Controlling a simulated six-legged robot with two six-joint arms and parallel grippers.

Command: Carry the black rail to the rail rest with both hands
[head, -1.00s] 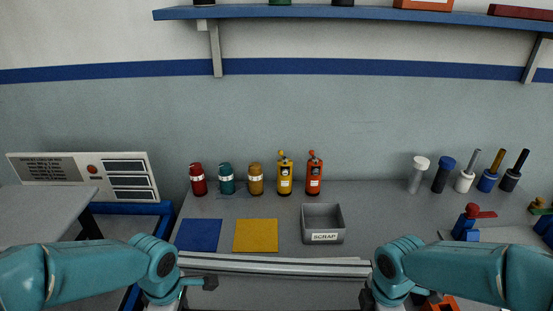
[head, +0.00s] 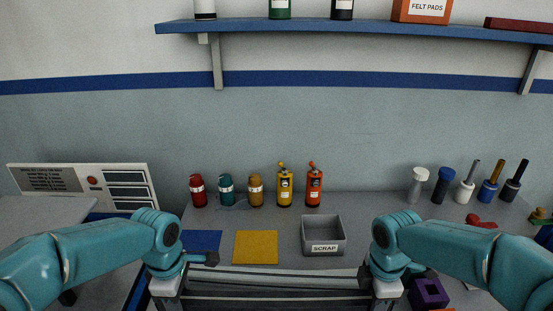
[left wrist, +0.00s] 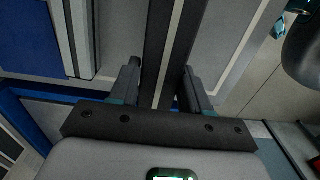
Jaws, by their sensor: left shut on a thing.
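The black rail (head: 275,303) runs level across the bottom of the head view, in front of the bench's pale front edge, between my two grippers. My left gripper (head: 168,294) is at its left end. In the left wrist view the rail (left wrist: 153,45) passes as a dark bar between the two fingers of my left gripper (left wrist: 160,88), which is shut on it. My right gripper (head: 386,292) is at the rail's right end; its fingertips are hidden, so its grip cannot be made out. I cannot pick out the rail rest.
On the bench are a blue mat (head: 201,241), a yellow mat (head: 256,247), a grey scrap bin (head: 323,247) and several bottles at the back. A purple block (head: 429,292) lies beside my right gripper. A shelf (head: 350,29) hangs above.

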